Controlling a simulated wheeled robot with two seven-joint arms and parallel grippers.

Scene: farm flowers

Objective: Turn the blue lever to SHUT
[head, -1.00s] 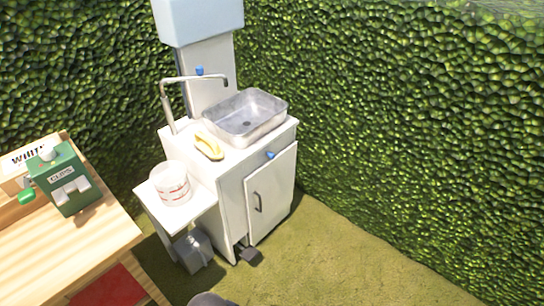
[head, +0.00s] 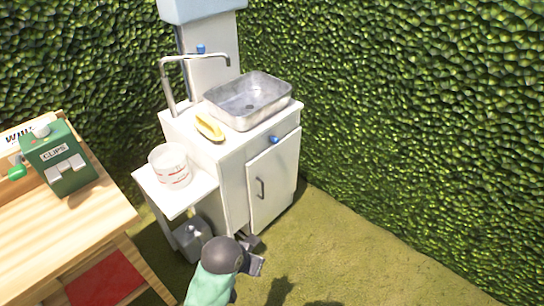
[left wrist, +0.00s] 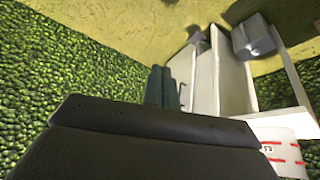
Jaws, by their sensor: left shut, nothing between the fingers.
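Two small blue parts show on the white wash stand in the head view. One blue knob (head: 274,139) is on the cabinet front below the sink's right end. Another blue part (head: 201,49) is on the upright panel behind the tap. No SHUT marking is readable, and I cannot tell which is the lever. My left gripper (head: 256,265) is at the bottom centre, low before the cabinet, apart from both blue parts. It is shut and empty. In the left wrist view its dark housing fills the bottom and no blue part shows. My right gripper is not in view.
The stand carries a metal sink (head: 250,122), a tap (head: 165,85), a yellow object (head: 209,127) and a white bucket (head: 170,166) on a side shelf (head: 195,197). A wooden table (head: 100,225) is at left. Hedges stand behind; grass at right is clear.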

